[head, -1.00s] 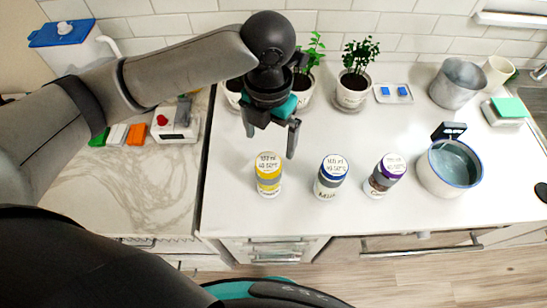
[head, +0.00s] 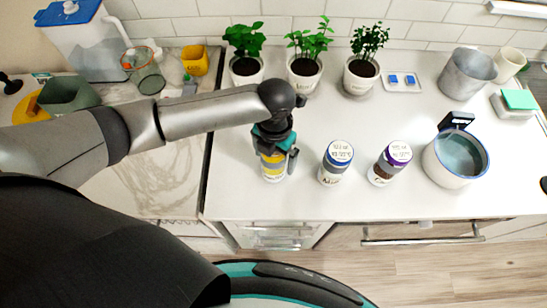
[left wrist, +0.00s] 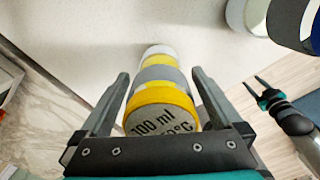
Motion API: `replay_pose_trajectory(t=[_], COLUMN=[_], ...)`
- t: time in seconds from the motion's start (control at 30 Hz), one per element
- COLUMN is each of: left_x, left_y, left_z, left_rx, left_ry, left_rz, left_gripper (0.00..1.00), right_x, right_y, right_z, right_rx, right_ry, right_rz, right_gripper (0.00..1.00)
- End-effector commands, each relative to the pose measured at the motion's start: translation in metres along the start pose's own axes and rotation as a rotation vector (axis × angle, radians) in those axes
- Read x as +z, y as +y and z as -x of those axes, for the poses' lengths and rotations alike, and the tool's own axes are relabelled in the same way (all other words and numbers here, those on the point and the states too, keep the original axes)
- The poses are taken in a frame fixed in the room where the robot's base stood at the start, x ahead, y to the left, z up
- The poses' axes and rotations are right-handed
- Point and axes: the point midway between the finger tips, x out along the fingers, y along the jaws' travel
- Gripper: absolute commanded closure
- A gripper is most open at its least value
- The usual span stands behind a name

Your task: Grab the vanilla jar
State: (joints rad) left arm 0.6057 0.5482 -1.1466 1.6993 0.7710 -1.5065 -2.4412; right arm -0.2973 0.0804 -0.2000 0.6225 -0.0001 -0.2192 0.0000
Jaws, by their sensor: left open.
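The jar with the yellow lid (head: 272,176) stands upright on the white counter, leftmost of three jars; I cannot read its name. My left gripper (head: 279,160) is over its top from above and hides most of the lid. In the left wrist view the jar (left wrist: 162,97) lies between the two open fingers of the left gripper (left wrist: 160,73), with a gap visible at the fingertips.
A blue-lidded jar (head: 335,165) and a purple-lidded jar (head: 389,164) stand to the right, then a white pot (head: 440,172). Several potted plants (head: 304,72) line the back wall. The counter in front of the jars is clear.

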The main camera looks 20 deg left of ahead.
Motion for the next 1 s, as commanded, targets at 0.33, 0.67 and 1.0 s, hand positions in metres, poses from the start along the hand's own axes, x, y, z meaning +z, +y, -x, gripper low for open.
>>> replay_pose_trajectory(t=[0.33, 0.67, 1.0], left_x=[0.0000, 0.0001, 0.0002], left_y=[0.0003, 0.0003, 0.0005], left_z=[-0.0072, -0.0068, -0.0066], left_rx=[0.001, 0.001, 0.001], left_ry=[-0.001, -0.001, -0.002], left_rz=[-0.001, -0.001, 0.000], left_gripper=[0.02, 0.39, 0.78], right_x=[0.0010, 0.0030, 0.0039], right_y=[-0.0003, -0.0006, -0.0008], right_z=[-0.0004, -0.0003, -0.0003], right_rx=[0.000, -0.001, -0.001], right_ry=[-0.002, -0.005, -0.007], right_rz=[0.000, 0.000, 0.000], right_gripper=[0.50, 0.50, 0.50])
